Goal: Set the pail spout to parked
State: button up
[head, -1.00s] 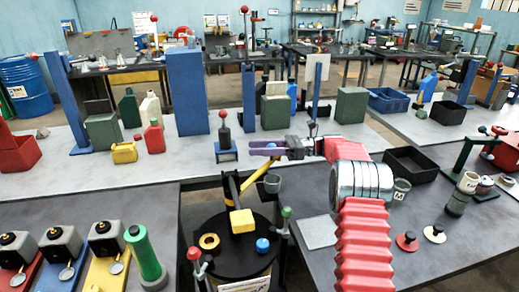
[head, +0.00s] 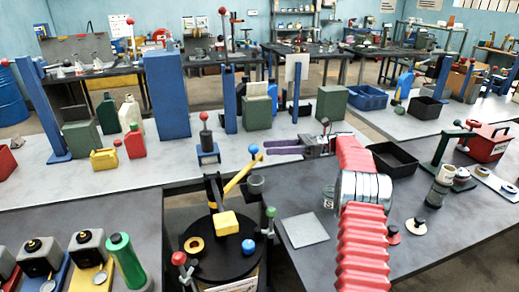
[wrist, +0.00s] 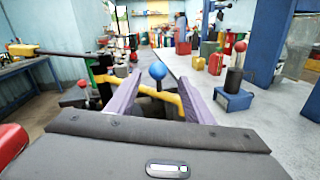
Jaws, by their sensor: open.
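The pail (head: 215,262) is black-topped and stands at the front centre, with a yellow block, a brass ring and a blue knob on its lid. Its yellow spout arm (head: 238,177) slants up to the right from a black post and ends near a blue ball (head: 253,149). My gripper (head: 268,147) is open and empty, its purple fingers pointing left, just right of the ball. In the wrist view, the blue ball (wrist: 157,70) and yellow arm (wrist: 170,98) show between the open fingers. Whether anything touches is unclear.
A dark cup (head: 255,185) is beside the spout arm. Red-topped (head: 179,258) and green-topped (head: 270,212) levers flank the pail. A red-knobbed lever on a blue base (head: 207,155) stands behind. A grey plate (head: 304,230) lies on the right bench.

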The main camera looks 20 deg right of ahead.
jog(key=shift+s+d, duration=0.2)
jog(key=shift+d, duration=1)
